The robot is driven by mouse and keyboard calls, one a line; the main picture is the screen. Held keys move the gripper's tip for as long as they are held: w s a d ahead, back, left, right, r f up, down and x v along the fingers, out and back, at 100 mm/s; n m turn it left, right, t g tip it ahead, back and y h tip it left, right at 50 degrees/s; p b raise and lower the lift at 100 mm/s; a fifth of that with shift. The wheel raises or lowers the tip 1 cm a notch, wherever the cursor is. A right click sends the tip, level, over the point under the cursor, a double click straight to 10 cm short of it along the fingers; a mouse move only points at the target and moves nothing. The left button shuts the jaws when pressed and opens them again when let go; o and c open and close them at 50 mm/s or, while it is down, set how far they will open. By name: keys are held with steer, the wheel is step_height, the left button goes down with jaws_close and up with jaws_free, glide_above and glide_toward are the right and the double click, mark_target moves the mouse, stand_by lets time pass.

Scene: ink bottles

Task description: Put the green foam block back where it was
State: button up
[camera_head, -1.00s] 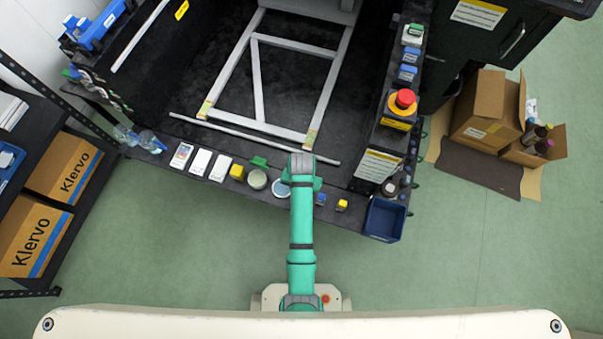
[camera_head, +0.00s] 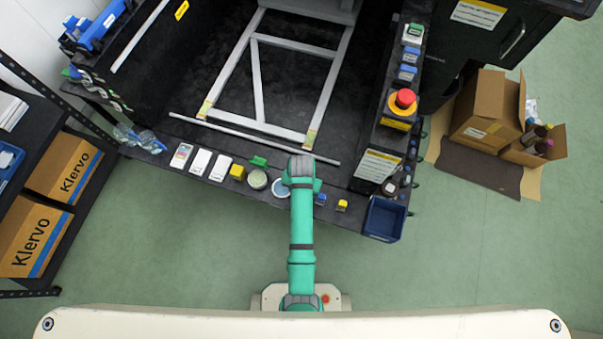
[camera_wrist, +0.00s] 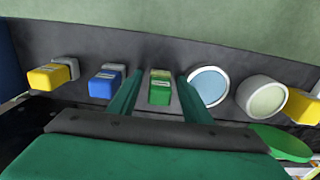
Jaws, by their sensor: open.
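A small green block (camera_wrist: 160,92) with a paler yellow-green top end stands on the dark bench strip, with a grey piece behind it, in the wrist view. My gripper (camera_wrist: 160,76) is open, with one green finger on each side of this block. I cannot tell whether either finger touches it. In the head view my arm's end (camera_head: 301,172) is over the bench's front edge and hides the block and the fingers.
To the block's left are a blue block (camera_wrist: 105,83) and a yellow block (camera_wrist: 48,77). To its right are a blue-faced round dish (camera_wrist: 209,87) and a pale round pot (camera_wrist: 263,98). A blue bin (camera_head: 384,218) hangs at the bench's right corner.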

step_height(320, 180, up, 12)
steer(key=shift+f, duration=0.2)
steer(key=s+f+n+t, duration=0.2)
steer(key=s+f+t, duration=0.1)
steer(key=s+t, duration=0.55)
steer(key=s+r+t, duration=0.2)
steer(key=s+r, duration=0.2)
steer(key=r, duration=0.4)
steer(key=s+r+n+t, duration=0.1)
steer(key=s+r+t, duration=0.1)
steer(key=s+r, duration=0.3)
steer(key=s+r+t, duration=0.3)
steer(key=s+r, duration=0.1)
steer(key=r, duration=0.7)
steer(key=shift+s+n, duration=0.25)
steer(key=shift+n, duration=0.05)
steer(key=shift+c, duration=0.5)
